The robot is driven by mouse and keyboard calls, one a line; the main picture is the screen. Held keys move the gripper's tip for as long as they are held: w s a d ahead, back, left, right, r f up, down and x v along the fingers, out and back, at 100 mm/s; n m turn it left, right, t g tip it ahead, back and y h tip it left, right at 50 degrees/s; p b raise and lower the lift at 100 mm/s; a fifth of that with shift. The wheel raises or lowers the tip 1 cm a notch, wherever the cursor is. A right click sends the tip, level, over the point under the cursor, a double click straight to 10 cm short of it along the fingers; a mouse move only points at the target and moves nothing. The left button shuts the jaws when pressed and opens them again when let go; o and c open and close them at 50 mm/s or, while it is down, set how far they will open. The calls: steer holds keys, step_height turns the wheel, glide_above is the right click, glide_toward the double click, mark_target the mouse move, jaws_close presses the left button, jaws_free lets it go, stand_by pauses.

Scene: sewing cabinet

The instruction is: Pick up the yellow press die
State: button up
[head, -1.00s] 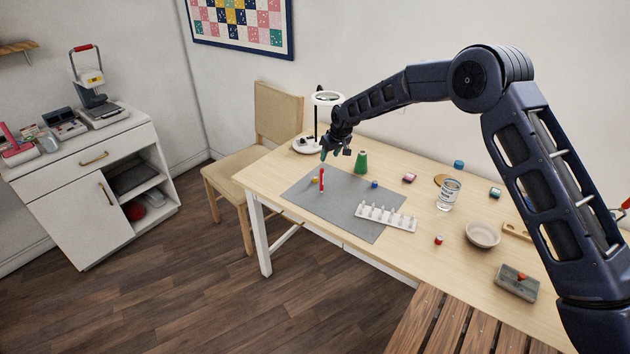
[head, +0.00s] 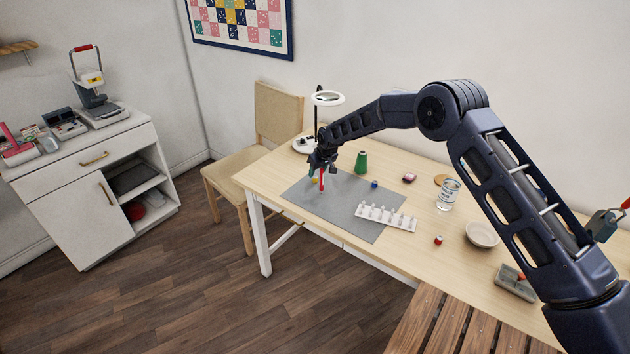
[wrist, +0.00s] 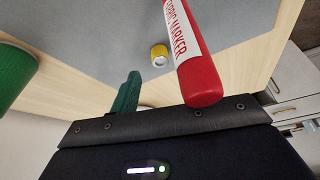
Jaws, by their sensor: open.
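The yellow press die (wrist: 159,55) is a small yellow ring-like cylinder with a pale centre on the grey mat in the wrist view. In the head view the yellow die (head: 313,181) shows as a speck beside a red fabric marker (head: 321,182) standing upright. The marker (wrist: 200,75) looms close to the wrist camera, right of the die. My gripper (head: 321,168) is open and empty, above the mat near the marker's top and the die. One green finger shows in the wrist view; the marker seems to hide the other.
A green cone-shaped spool (head: 361,162) stands near the mat's back edge, and it shows at left in the wrist view (wrist: 14,70). A magnifier lamp (head: 327,98) is behind my gripper. A white peg rack (head: 386,218) and a blue piece (head: 374,184) sit to the right.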

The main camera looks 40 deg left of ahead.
mark_target(315, 177)
steer(key=shift+x, duration=1.85)
steer(key=c, duration=1)
jaws_close()
steer(key=shift+r, duration=0.15)
